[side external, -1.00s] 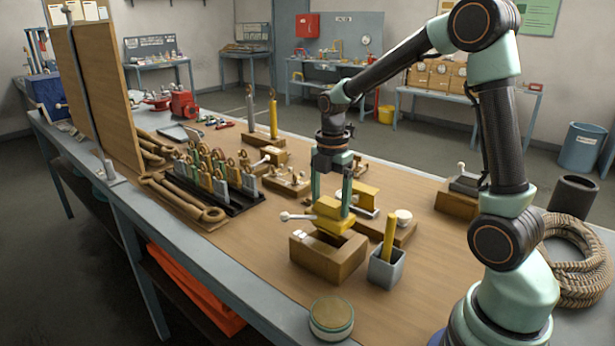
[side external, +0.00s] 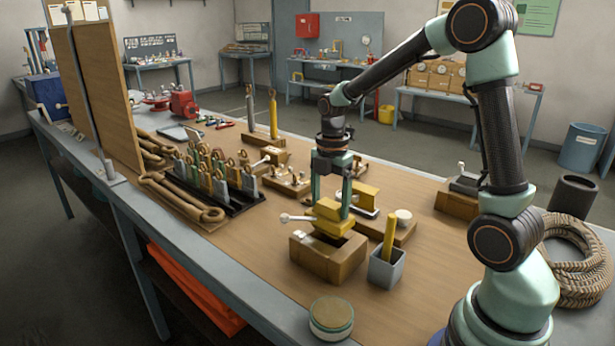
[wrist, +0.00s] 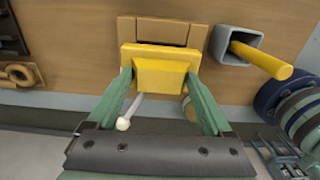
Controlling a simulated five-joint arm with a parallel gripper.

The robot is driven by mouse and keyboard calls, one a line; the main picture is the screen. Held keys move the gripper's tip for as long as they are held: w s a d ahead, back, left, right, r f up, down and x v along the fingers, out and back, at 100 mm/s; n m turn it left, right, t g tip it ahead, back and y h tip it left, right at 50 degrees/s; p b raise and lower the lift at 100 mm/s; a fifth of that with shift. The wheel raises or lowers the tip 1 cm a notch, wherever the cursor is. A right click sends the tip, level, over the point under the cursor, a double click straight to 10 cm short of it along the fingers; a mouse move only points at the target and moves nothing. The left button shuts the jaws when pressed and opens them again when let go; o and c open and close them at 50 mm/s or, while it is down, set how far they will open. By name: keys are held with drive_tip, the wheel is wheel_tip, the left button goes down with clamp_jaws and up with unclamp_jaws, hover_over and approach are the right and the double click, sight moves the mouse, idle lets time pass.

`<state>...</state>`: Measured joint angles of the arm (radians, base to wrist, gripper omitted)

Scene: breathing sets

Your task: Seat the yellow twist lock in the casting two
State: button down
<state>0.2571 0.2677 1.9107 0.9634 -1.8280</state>
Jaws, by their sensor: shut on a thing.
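The yellow twist lock (side external: 328,222) is held in my gripper (side external: 332,204), upright or nearly so, with a pale-knobbed lever sticking out to the left. In the wrist view the lock (wrist: 158,70) sits between the two green fingers of my gripper (wrist: 158,74). Directly below is a brown block with a dark rectangular opening, which looks like a casting (side external: 318,262); its number is not legible. The lock is over the opening, and the lower end is partly hidden, so I cannot tell whether it has entered. The block's edge also shows in the wrist view (wrist: 126,30).
A grey cup (side external: 386,272) with a yellow rod stands close right of the block. A round lidded tin (side external: 331,320) stands in front. A black rack (side external: 240,204) with several tagged pieces is at left.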

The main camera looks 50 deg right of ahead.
sight(329, 216)
drive_tip(key=shift+f, duration=2)
idle(0.5)
unclamp_jaws()
wheel_tip(329, 216, up, 12)
drive_tip(key=shift+r, duration=0.1)
idle(0.3)
drive_tip(key=s+a+r+m+t, duration=0.2)
drive_tip(key=s+a+m+t, duration=0.3)
drive_tip(key=m, duration=1.3)
drive_tip(key=s+a, duration=0.4)
drive_tip(key=a, duration=0.1)
drive_tip(key=shift+s+r+t, duration=0.25)
drive_tip(key=shift+r+t, duration=0.05)
drive_tip(key=shift+r, duration=0.1)
